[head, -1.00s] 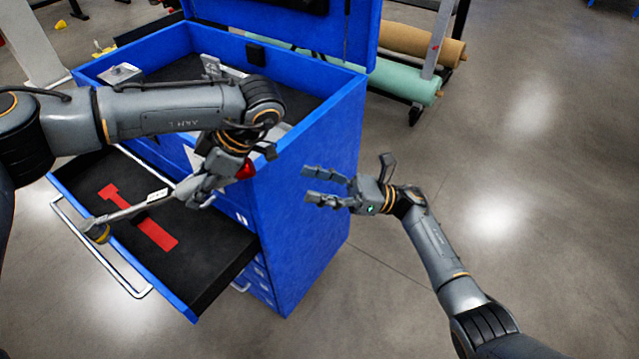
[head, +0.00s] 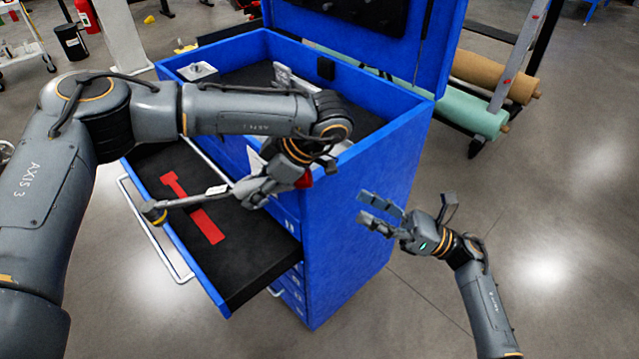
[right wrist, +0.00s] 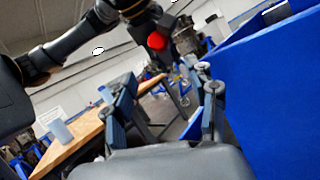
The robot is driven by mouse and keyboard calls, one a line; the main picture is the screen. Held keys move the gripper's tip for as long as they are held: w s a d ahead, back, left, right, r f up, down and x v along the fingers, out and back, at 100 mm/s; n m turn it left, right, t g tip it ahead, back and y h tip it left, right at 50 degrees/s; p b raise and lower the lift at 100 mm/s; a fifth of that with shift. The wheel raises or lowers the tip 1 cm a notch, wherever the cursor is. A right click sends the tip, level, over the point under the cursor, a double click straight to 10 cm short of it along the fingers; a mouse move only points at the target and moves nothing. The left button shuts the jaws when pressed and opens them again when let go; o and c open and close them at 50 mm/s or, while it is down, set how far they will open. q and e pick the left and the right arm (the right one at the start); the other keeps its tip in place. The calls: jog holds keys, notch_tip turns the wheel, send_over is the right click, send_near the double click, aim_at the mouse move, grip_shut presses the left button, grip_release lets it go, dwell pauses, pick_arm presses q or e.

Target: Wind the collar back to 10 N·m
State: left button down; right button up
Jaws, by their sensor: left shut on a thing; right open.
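A long grey wrench (head: 190,201) with a yellowish end is held slanting above the open drawer. My left gripper (head: 256,190) is shut on the wrench near its right end. A red part (head: 304,179) shows just beyond this gripper; it also shows as a red round shape in the right wrist view (right wrist: 156,41). The collar and its scale are hidden or too small to read. My right gripper (head: 405,210) is open and empty, right of the cabinet and apart from the wrench. Its spread fingers show in the right wrist view (right wrist: 165,95).
The blue tool cabinet (head: 350,235) has its lid up. Its open drawer (head: 245,262) has a black lining with a red wrench-shaped patch (head: 205,224). The floor on the right is clear.

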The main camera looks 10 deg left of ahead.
aim_at(312, 184)
jog(key=x, duration=1.1)
jog(key=shift+a, duration=0.3)
jog(key=c, duration=1.1)
jog(key=m+t+h, duration=0.1)
jog(key=m+t, duration=0.1)
jog(key=m, duration=0.1)
jog(key=m+t+h, duration=0.1)
jog(key=m+t, duration=0.1)
jog(key=m, duration=0.2)
jog(key=shift+s+r+t+h, duration=0.1)
jog(key=shift+s+t+h, duration=0.1)
jog(key=shift+t+h, duration=0.15)
jog(key=shift+c, duration=0.2)
jog(key=o, duration=1.1)
jog(key=shift+o, duration=0.2)
